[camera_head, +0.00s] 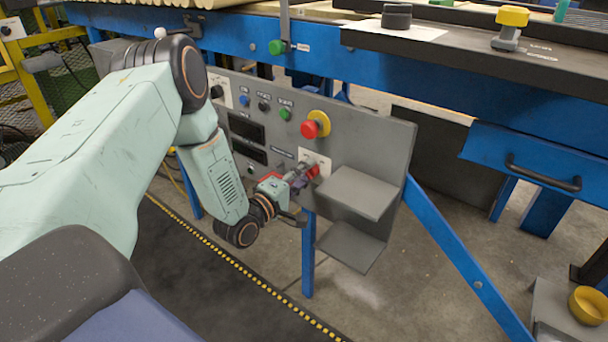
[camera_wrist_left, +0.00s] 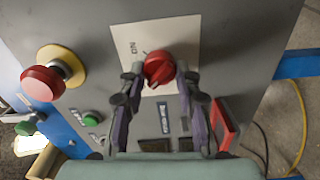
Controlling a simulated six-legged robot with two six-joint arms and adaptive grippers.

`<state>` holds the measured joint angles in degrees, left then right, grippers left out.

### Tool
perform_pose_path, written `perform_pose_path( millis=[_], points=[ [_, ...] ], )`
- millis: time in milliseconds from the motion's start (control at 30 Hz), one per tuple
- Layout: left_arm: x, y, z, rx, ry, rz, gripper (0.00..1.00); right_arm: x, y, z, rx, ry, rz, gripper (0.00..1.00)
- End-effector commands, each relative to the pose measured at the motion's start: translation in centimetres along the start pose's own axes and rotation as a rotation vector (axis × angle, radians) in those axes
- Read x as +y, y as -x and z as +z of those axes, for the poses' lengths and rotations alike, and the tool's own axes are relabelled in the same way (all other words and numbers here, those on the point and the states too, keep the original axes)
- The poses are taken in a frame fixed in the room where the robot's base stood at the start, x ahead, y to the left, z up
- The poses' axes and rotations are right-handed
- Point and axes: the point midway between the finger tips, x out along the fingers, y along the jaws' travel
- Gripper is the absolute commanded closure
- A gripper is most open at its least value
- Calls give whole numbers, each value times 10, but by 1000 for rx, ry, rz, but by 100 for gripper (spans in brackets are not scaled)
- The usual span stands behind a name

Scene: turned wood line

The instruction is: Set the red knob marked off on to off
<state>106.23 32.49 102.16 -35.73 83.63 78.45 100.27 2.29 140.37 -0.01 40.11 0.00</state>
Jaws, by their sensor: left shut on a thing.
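The red knob (camera_head: 313,172) sits on a white label plate on the grey control panel. In the left wrist view the red knob (camera_wrist_left: 158,68) shows between my two fingertips. Its white plate (camera_wrist_left: 178,35) carries the word ON on the left; an OFF mark is not readable. My left gripper (camera_head: 301,181) reaches the panel from the left and is shut on the knob, one finger on each side, as the wrist view (camera_wrist_left: 158,76) shows. I cannot tell the knob's exact setting. My right gripper is not in view.
A red mushroom button (camera_head: 311,129) on a yellow base stands out above the knob. Grey shelves (camera_head: 356,192) jut out just right of it. Small buttons and dark displays (camera_head: 246,128) lie to the left. A blue diagonal strut (camera_head: 455,250) stands at the right.

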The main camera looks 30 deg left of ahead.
Motion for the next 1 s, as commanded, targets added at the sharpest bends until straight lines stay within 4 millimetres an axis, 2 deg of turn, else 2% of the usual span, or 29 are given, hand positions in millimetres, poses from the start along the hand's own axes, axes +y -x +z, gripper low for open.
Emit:
perform_pose_path(
  millis=[33, 267, 633, 767, 1000],
  points=[
    [-1, 1, 0, 1, 2, -3, 65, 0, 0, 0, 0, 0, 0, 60],
    [-1, 0, 0, 1, 1, -1, 45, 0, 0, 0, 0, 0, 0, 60],
    [0, 4, -1, 1, 1, -1, 44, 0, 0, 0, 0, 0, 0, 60],
    [-1, 20, -1, 4, 3, -3, 44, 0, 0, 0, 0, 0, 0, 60],
    [-1, 64, -2, 6, 5, -3, 44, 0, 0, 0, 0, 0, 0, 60]
  ],
)
